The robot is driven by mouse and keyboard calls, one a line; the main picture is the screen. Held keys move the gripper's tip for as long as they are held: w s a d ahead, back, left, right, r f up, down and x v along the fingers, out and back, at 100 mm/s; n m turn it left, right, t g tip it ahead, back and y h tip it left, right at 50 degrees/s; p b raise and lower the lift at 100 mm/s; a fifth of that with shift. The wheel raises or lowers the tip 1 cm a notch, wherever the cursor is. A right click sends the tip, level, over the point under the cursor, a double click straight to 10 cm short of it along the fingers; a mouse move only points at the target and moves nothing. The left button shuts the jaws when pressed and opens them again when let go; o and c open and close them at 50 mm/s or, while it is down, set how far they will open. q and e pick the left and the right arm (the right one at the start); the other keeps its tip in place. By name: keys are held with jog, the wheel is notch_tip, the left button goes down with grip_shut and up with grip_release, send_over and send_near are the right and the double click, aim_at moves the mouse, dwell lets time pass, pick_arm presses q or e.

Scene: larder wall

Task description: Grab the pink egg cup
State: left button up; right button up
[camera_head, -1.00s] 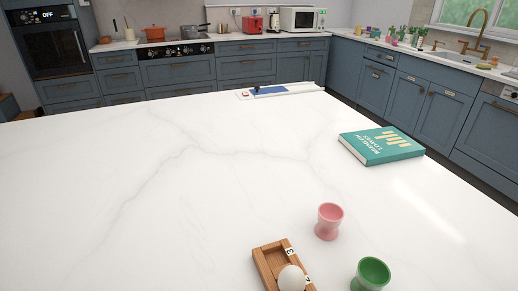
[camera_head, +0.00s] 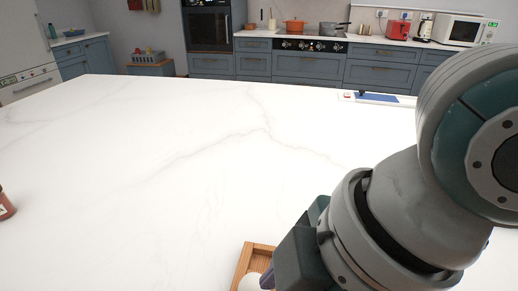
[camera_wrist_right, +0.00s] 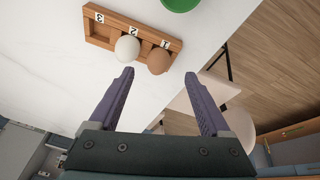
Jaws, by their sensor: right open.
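The pink egg cup shows in neither current view; my right arm covers much of the right side of the head view. My right gripper (camera_wrist_right: 160,76) is open and empty in the wrist view, its purple fingers spread. Just beyond its fingertips is a wooden egg rack (camera_wrist_right: 97,28) with number labels, holding a white egg (camera_wrist_right: 127,47) and a brown egg (camera_wrist_right: 159,61). In the head view the rack (camera_head: 256,248) shows at the bottom edge, partly hidden by my arm. My left gripper is not in view.
A green cup (camera_wrist_right: 180,4) is cut off at the top of the wrist view, near the rack. A brown jar (camera_head: 5,206) stands at the head view's left edge. The white worktop (camera_head: 150,165) is clear across the middle. A board with a blue patch (camera_head: 378,98) lies at the far edge.

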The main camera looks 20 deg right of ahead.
jog(key=n, duration=0.1)
jog(key=w+n+b, duration=0.1)
jog(key=n, duration=0.1)
jog(key=w+f+n+h, duration=0.1)
jog(key=n, duration=0.1)
jog(key=shift+w+d+f+g+b, duration=0.1)
jog(key=shift+w+d+g+b, duration=0.1)
jog(key=shift+d+g+b, duration=0.15)
jog(key=w+d+r+n+h+b, duration=0.1)
jog(key=w+d+n, duration=0.1)
jog(key=d+n, duration=0.1)
jog(key=w+d+r+n+g+h+b, duration=0.1)
jog(key=w+d+n+b, duration=0.1)
jog(key=d+n, duration=0.1)
jog(key=w+d+r+n+g+h+b, duration=0.1)
jog(key=w+d+n+h, duration=0.1)
jog(key=d, duration=0.3)
jog(key=shift+w+d+r+n, duration=0.2)
jog(key=shift+r+n, duration=0.15)
jog(key=shift+n, duration=0.15)
jog(key=shift+g, duration=0.25)
jog(key=f, duration=0.2)
jog(key=d+f+b, duration=0.1)
jog(key=shift+s+d+f, duration=0.15)
jog(key=shift+s+f, duration=0.05)
jog(key=shift+f, duration=0.2)
jog(key=f, duration=0.5)
jog(key=shift+w+d+f, duration=0.1)
jog(key=shift+d+f, duration=0.15)
